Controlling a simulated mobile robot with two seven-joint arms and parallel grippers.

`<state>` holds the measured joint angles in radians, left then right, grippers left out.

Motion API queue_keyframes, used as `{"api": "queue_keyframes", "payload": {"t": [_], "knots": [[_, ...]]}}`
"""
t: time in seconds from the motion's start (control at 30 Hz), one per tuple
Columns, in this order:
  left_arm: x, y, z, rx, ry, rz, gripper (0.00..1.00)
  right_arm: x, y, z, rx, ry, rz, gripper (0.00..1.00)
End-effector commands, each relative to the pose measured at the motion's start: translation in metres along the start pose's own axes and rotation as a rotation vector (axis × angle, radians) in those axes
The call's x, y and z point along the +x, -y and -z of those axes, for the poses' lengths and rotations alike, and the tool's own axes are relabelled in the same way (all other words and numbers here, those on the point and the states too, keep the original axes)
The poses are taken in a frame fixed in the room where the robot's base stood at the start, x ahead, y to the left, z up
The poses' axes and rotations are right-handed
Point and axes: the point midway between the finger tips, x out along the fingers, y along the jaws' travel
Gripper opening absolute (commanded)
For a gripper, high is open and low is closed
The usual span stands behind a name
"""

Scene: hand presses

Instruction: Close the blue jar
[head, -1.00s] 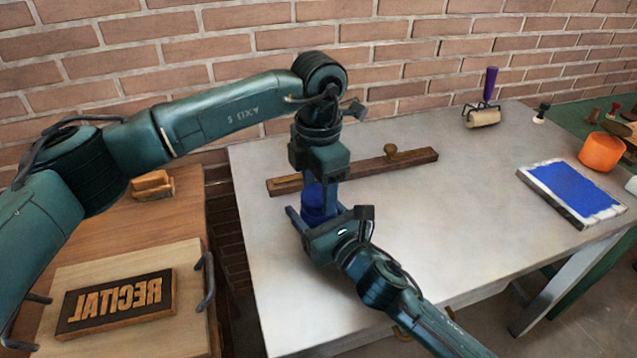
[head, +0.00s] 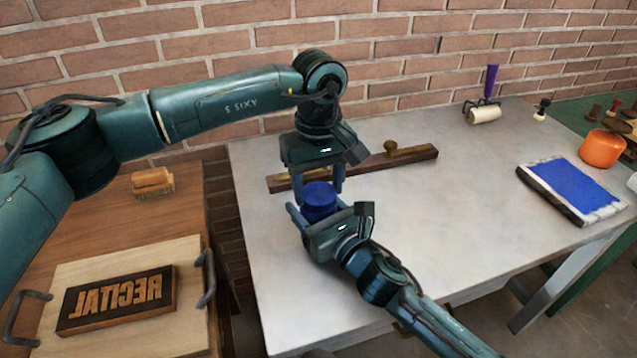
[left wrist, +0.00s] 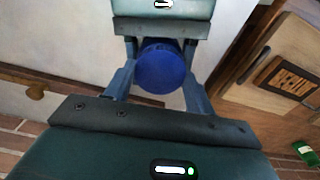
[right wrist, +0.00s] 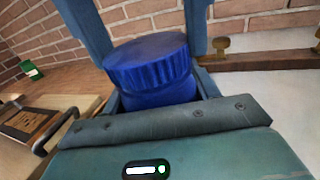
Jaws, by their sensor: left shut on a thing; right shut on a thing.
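The blue jar (right wrist: 160,92) stands upright on the grey table, with its ribbed blue lid (right wrist: 148,58) sitting on top. The lid also shows from above in the left wrist view (left wrist: 160,67). My left gripper (head: 319,189) points down over the jar and is shut on the lid, one finger on each side. My right gripper (head: 322,212) comes in low from the front right and is shut on the jar's body. The lower part of the jar is hidden by the right gripper in the head view. I cannot tell how tightly the lid sits.
A wooden bar with a knob (head: 410,159) lies just behind the jar. A blue ink slab (head: 570,190), a roller (head: 484,113) and an orange pot (head: 601,148) are at the right. A RECITAL block (head: 118,299) lies on the left bench. The middle of the table (head: 460,210) is clear.

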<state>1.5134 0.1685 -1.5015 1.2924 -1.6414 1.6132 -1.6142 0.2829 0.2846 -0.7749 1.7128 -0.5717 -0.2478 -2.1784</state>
Motion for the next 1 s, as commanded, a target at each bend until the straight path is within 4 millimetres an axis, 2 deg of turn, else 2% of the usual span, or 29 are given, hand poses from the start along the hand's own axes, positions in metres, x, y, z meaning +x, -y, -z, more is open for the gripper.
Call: {"api": "queue_keyframes", "payload": {"t": [0.3, 0.5, 0.67, 0.93, 0.97, 1.0], "knots": [[-0.0008, -0.0004, 0.0001, 0.706, -0.001, -0.001, 0.34, -0.0003, 0.0, 0.0017, 0.002, -0.004, 0.001, 0.0], [-0.0007, -0.0004, 0.0, 1.059, -0.001, -0.001, 0.34, -0.0003, 0.0, 0.0017, 0.002, -0.004, 0.001, 0.0], [-0.0007, -0.0004, 0.0, 1.174, -0.001, -0.001, 0.34, -0.0003, 0.0001, 0.0018, 0.003, -0.004, 0.001, 0.0], [-0.0008, -0.0004, 0.0001, 1.184, -0.002, -0.001, 0.34, -0.0003, 0.0002, 0.0019, 0.003, -0.004, 0.001, 0.0], [-0.0008, -0.0004, 0.0001, 1.183, -0.002, -0.001, 0.55, -0.0003, 0.0002, 0.0019, 0.003, -0.004, 0.001, 0.0], [-0.0008, -0.0004, 0.0002, 1.183, -0.002, -0.001, 0.59, -0.0003, 0.0002, 0.0019, 0.003, -0.004, 0.001, 0.0]]}}
